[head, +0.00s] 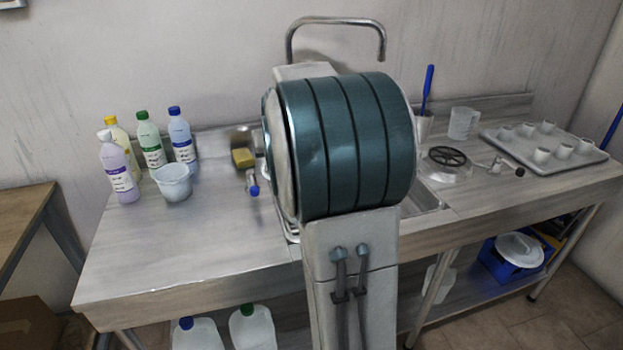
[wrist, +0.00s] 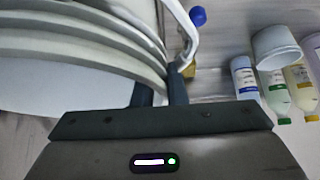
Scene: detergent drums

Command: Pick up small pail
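The small pail (head: 172,182) is a pale, open-topped round vessel on the left of the counter, in front of several bottles. In the wrist view the pail (wrist: 278,47) shows at the upper right, near the bottles. The pail is well to the right of the fingers in that view and is not touched. In the head view my gripper does not show clearly; a large teal ribbed cylinder, apparently my arm, covers the middle.
Purple, yellow-capped, green-capped (head: 150,140) and blue-capped (head: 182,140) bottles stand close behind and beside the pail. A yellow sponge (head: 243,158) and tap (head: 335,22) are near the sink. A tray of cups (head: 590,160) is at right. The front left counter (head: 190,250) is clear.

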